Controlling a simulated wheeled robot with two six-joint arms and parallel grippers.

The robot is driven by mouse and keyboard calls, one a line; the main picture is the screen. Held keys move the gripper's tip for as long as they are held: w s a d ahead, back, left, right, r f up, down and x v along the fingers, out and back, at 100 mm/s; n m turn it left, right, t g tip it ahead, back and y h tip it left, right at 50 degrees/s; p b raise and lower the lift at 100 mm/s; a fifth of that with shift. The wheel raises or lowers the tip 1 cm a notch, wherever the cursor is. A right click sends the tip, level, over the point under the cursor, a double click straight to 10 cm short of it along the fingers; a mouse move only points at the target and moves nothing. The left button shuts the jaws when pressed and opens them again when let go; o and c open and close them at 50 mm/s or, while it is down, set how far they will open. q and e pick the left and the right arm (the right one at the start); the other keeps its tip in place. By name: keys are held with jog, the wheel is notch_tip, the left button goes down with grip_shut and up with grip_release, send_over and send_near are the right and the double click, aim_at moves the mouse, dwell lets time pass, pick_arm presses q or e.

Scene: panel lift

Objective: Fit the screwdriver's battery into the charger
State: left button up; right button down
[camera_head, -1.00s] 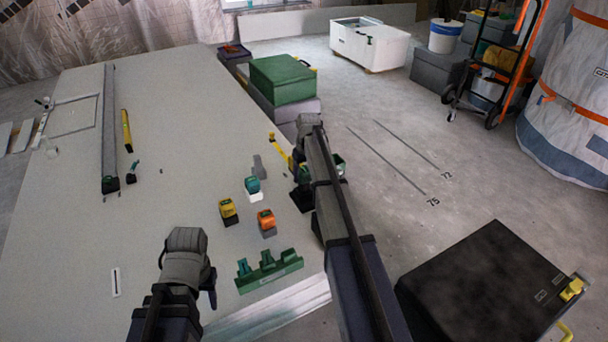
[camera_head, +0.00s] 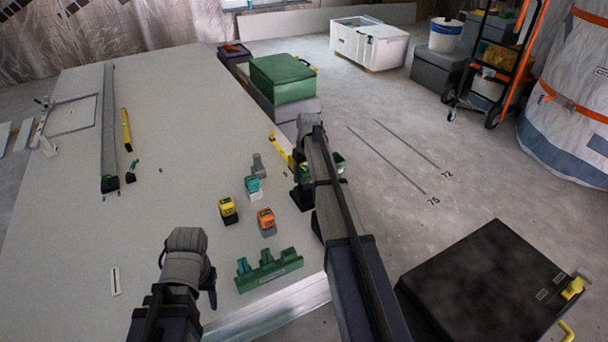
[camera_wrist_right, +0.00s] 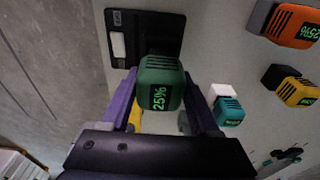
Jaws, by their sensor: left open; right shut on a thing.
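A green battery (camera_wrist_right: 160,85) with a lit 25% display is held between the fingers of my right gripper (camera_wrist_right: 158,108) in the right wrist view. A black charger (camera_wrist_right: 119,18) with a pale rectangle on it lies behind the battery in that view; whether they touch I cannot tell. In the head view the black charger (camera_head: 302,199) stands at the panel's right edge, and my right arm hides most of the right gripper there. My left gripper (camera_head: 211,288) is open and empty over the near part of the panel, partly hidden by its wrist.
Teal (camera_head: 252,184), yellow (camera_head: 227,206) and orange (camera_head: 266,218) batteries stand on the pale panel (camera_head: 180,130) left of the charger. A green slotted rack (camera_head: 269,270) lies nearer me. A yellow tool (camera_head: 279,147) lies beyond the charger.

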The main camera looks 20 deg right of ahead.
jog(key=shift+f+b, duration=0.3)
jog(key=shift+f, duration=0.05)
dwell(0.3)
jog(key=shift+s+a+f+b, duration=0.1)
jog(key=shift+f+b, duration=0.05)
jog(key=shift+b, duration=0.25)
